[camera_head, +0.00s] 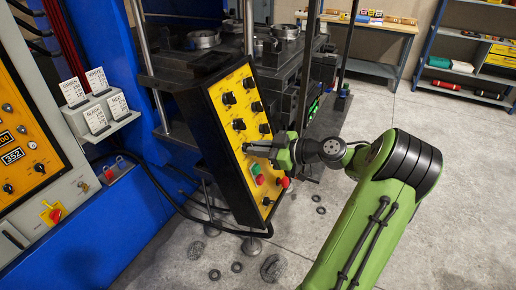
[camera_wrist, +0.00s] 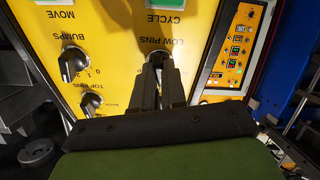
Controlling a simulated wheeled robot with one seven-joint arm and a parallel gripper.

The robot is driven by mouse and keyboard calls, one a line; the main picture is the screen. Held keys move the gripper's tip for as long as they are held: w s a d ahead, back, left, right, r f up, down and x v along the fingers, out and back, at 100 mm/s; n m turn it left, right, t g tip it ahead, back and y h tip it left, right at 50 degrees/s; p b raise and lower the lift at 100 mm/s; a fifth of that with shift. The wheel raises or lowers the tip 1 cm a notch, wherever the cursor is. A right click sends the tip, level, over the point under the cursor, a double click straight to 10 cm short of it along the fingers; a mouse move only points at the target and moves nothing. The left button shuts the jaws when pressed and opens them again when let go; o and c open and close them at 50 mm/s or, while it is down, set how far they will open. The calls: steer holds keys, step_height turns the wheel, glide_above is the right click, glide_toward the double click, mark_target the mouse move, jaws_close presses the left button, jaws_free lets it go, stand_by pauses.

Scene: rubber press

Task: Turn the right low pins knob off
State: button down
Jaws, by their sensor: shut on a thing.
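The yellow control panel (camera_head: 236,115) on its black slanted box carries several black knobs. My gripper (camera_head: 249,147) meets the panel from the right, just above the green and red buttons. In the wrist view my gripper (camera_wrist: 158,72) is shut on the knob under the upside-down "LOW PINS" label (camera_wrist: 166,43). The fingers cover most of this low pins knob (camera_wrist: 157,57), so I cannot tell which way it points. Beside it are the bumps knob (camera_wrist: 73,64), with its number marks, and the top pins knob (camera_wrist: 92,107).
A green button (camera_head: 259,179) and a red button (camera_head: 285,182) sit close below my gripper. The press (camera_head: 200,45) stands behind the panel. A blue cabinet with another yellow panel (camera_head: 22,150) is at left. Open floor (camera_head: 450,150) lies to the right.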

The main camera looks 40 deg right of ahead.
steer(key=shift+m, duration=1.3)
steer(key=c, duration=1.2)
jaws_free()
steer(key=p+v, duration=0.1)
steer(key=v, duration=1.4)
steer(key=shift+s+r, duration=0.15)
steer(key=shift+s, duration=0.3)
steer(key=shift+a, duration=0.1)
